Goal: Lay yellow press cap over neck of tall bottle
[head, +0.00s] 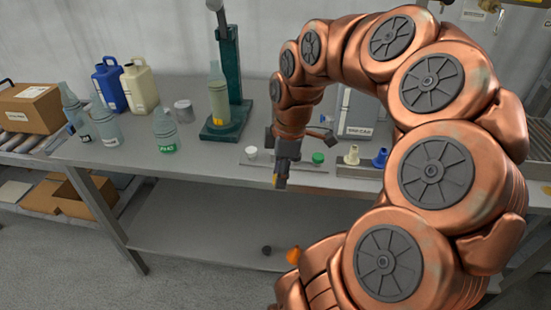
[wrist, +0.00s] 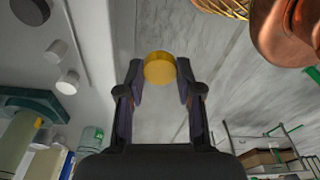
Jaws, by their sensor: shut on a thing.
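The yellow press cap (wrist: 160,67) is a short round disc between the two fingertips of my gripper (wrist: 159,75) in the wrist view. My gripper is shut on it. In the head view my gripper (head: 281,180) points down at the table's front edge, and the cap is mostly hidden there. The tall bottle (head: 218,100) stands upright on the base of a dark green press stand (head: 232,70), left of and behind my gripper. It holds yellowish liquid, and its narrow neck points up under the press head. The cap is well apart from the bottle.
A strip with a white cap (head: 252,154) and a green cap (head: 318,158) lies behind my gripper. Clear bottles, including a green-labelled one (head: 165,130), a blue jug (head: 109,84) and a cream jug (head: 139,87) stand left. The table front before the stand is bare.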

